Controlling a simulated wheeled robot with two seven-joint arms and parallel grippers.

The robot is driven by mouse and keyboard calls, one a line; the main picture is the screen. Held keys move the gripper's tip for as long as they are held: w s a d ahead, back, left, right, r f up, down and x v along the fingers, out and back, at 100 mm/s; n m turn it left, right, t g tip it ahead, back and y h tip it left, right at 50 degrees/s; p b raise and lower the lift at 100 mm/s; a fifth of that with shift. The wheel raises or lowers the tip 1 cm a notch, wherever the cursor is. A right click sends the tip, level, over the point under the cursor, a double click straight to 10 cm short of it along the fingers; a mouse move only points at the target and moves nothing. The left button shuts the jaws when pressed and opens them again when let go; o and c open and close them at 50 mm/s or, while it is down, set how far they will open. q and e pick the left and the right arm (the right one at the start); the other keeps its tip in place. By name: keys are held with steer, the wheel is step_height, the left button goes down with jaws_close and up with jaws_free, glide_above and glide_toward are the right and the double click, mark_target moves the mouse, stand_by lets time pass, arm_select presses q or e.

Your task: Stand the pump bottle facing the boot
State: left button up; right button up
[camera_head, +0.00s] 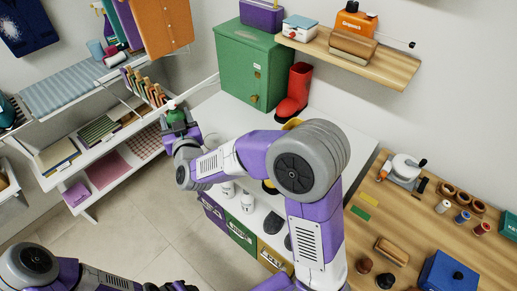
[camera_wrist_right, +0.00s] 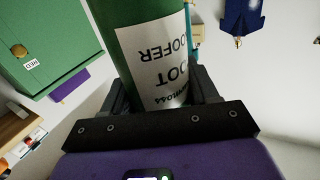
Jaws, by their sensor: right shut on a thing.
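The pump bottle is green with a white label reading "BOOT ...OOFER" and fills the top middle of the right wrist view (camera_wrist_right: 155,50). My right gripper (camera_wrist_right: 162,92) is shut on it, one dark finger on each side. In the head view the bottle (camera_head: 175,115) is small, its green top showing at my right gripper (camera_head: 180,130), left of the white bench top. The red boot (camera_head: 294,92) stands upright on the bench beside the green cabinet, right of the bottle and well apart. My left gripper (camera_head: 178,287) is partly cut off at the bottom edge; its jaws are unclear.
The green cabinet (camera_head: 248,66) stands at the back of the white bench (camera_head: 222,113). A wooden wall shelf (camera_head: 372,65) overhangs the boot's right side. White bottles (camera_head: 247,203) stand near the bench's front edge. My right arm hides much of the bench. Shelving (camera_head: 70,130) is at left.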

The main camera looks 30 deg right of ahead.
steer(key=w+d+m+g+h, duration=0.1)
steer(key=w+d+m+h, duration=0.15)
steer(key=d, duration=0.75)
steer(key=w+d+m+g+h, duration=0.1)
steer(key=w+d+h, duration=0.25)
steer(key=d, duration=0.75)
step_height(320, 180, down, 10)
steer(key=b, duration=0.4)
steer(key=shift+w, duration=0.2)
steer(key=shift+d, duration=0.1)
steer(key=shift+f, duration=0.1)
steer(key=o, duration=1.2)
steer(key=shift+c, duration=0.2)
